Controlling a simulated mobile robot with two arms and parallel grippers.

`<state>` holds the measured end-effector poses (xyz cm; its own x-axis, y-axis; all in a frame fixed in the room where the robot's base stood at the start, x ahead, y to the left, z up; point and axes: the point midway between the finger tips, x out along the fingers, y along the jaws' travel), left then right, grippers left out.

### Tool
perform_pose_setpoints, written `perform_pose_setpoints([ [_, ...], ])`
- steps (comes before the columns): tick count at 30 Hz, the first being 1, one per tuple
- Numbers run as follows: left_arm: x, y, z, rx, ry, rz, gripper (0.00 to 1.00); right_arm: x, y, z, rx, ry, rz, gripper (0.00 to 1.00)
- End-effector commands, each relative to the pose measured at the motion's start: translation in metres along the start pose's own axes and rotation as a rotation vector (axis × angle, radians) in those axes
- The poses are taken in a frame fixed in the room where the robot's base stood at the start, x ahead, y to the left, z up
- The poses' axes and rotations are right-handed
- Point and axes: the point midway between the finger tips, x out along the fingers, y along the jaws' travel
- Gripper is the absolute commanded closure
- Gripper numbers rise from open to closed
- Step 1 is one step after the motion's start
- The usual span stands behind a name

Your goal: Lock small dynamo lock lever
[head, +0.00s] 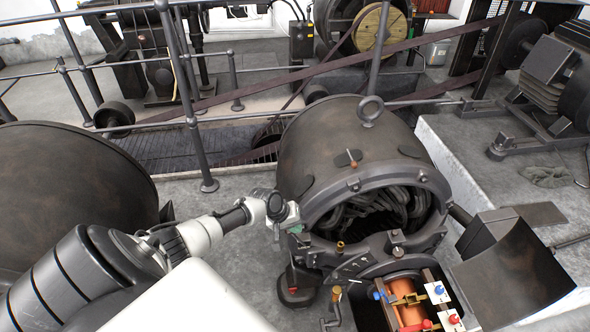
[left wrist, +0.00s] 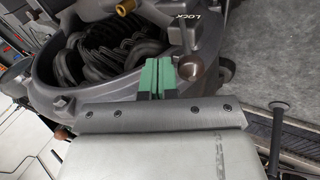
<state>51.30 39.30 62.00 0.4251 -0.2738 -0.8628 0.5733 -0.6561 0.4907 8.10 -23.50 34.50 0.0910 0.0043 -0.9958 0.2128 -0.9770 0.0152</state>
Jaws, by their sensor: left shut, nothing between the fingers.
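The small dynamo (head: 340,130) is a dark round housing with coils showing in its open front end. In the left wrist view, its rim (left wrist: 60,95) carries the word LOCK. A metal lever with a round knob end (left wrist: 190,66) hangs below that word; I take it to be the lock lever. My left gripper (head: 295,229) is at the left side of the dynamo's front rim. In the wrist view, its green fingertips (left wrist: 158,75) are closed together and empty, just left of the knob. I cannot tell whether they touch it. My right gripper is not in view.
Below the rim are a brass knob (head: 340,247), a red-marked pedal-like part (head: 292,290) and an orange cylinder with coloured terminals (head: 405,300). A large dark drum (head: 70,200) stands at left. Railings (head: 185,90) and a belt run behind. A curved cover (head: 515,275) is at right.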

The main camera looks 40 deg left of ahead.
Motion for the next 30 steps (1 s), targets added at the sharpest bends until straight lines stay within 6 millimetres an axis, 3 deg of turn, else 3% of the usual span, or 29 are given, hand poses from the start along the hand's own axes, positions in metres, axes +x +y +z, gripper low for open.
perform_pose_setpoints([
  [10, -0.004, 0.003, 0.000, 0.000, 0.000, 0.000, 1.00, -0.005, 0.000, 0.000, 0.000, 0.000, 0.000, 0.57],
  [17, -0.023, 0.024, 0.001, -0.002, 0.000, 0.002, 1.00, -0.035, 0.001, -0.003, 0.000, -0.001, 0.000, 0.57],
  [20, -0.033, 0.034, 0.002, -0.002, 0.001, 0.001, 1.00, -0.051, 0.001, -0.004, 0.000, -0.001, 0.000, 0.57],
  [30, -0.102, 0.028, 0.003, 0.001, 0.001, -0.003, 1.00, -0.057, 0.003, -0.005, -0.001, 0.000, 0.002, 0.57],
])
